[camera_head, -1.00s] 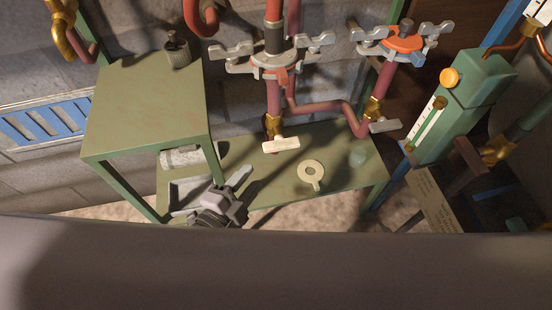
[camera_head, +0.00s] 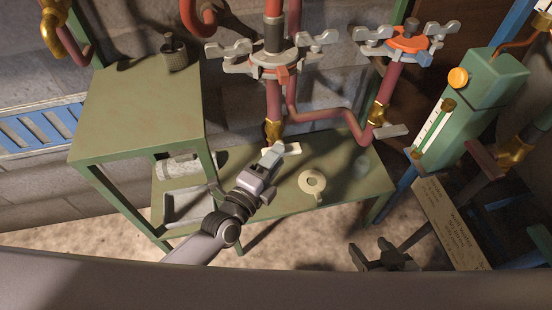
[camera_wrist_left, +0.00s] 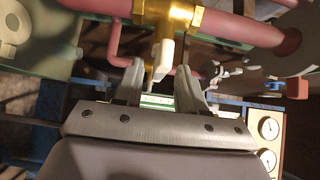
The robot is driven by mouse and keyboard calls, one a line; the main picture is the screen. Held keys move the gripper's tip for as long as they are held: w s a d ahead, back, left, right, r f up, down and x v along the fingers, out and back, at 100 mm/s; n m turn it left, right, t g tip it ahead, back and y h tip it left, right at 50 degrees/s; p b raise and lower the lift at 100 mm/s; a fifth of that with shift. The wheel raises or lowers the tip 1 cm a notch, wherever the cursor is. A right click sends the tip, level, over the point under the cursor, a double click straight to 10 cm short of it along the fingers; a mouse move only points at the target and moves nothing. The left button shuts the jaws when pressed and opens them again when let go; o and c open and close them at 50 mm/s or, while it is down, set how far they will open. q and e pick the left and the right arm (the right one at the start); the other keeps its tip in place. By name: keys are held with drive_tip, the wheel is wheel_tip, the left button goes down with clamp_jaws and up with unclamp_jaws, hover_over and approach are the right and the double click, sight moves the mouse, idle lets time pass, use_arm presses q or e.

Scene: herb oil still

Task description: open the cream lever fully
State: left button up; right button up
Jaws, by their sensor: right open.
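The cream lever (camera_head: 290,149) sits below a brass valve (camera_head: 273,131) on the red pipe in the head view. In the left wrist view the lever (camera_wrist_left: 166,56) hangs from the brass valve body (camera_wrist_left: 172,18). My left gripper (camera_head: 272,155) is at the lever and partly hides it. In the left wrist view its two fingers (camera_wrist_left: 160,76) are apart, with the lever's end between or just beyond their tips. I cannot tell whether they touch it. My right gripper (camera_head: 372,252) is open and empty, low in front of the green bench.
A second brass valve (camera_head: 377,113) with a pale lever (camera_head: 391,131) is to the right. A cream ring with a tab (camera_head: 312,183) lies on the green bench (camera_head: 345,190). A grey tray (camera_head: 188,207) is at the left. A sign board (camera_head: 440,215) stands at the right.

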use_arm(q)
drive_tip(key=shift+w+d, duration=0.2)
drive_tip(key=shift+w, duration=0.1)
use_arm(e)
drive_tip(key=shift+a, duration=0.1)
use_arm(q)
clamp_jaws()
use_arm(e)
drive_tip(key=shift+f, duration=0.1)
use_arm(q)
drive_tip(key=shift+d+f+n+t+b, duration=0.1)
drive_tip(key=shift+f+n+t+b, duration=0.1)
drive_tip(key=shift+n+t+b, duration=1.2)
drive_tip(key=shift+f+n+t+b, duration=0.15)
drive_tip(key=shift+n+t+b, duration=0.45)
drive_tip(key=shift+b, duration=1.5)
drive_tip(key=shift+d+f+n+t+b, duration=0.15)
drive_tip(key=shift+n+t+b, duration=0.45)
drive_tip(key=shift+n+b, duration=0.95)
use_arm(e)
wheel_tip(320, 180, down, 6)
drive_tip(key=w+a, duration=0.1)
drive_tip(key=a, duration=0.1)
drive_tip(key=shift+w+n+t+y, duration=0.25)
drive_tip(key=shift+n+t+y, duration=0.15)
use_arm(q)
drive_tip(key=shift+a+m, duration=0.1)
drive_tip(key=shift+m, duration=0.15)
use_arm(e)
drive_tip(key=shift+a, duration=0.1)
